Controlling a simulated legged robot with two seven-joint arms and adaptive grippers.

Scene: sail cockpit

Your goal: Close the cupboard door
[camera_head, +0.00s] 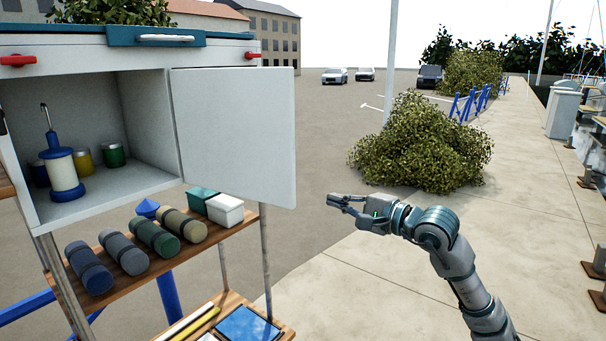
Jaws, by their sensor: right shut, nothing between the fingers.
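The white cupboard (147,119) stands at the left with its front open. Its flat white door (240,132) is hinged at the right side of the opening and swung out wide to the right. My right gripper (332,203) is to the right of the door's free edge and apart from it. Its fingers point left and look closed, with nothing held. My left gripper is not in view.
Inside the cupboard are a blue-and-white lantern-like item (63,172) and several jars (112,155). A wooden shelf (128,268) below carries several rolls (153,236) and two small boxes (224,210). Open pavement (400,260) and a bush (420,145) lie to the right.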

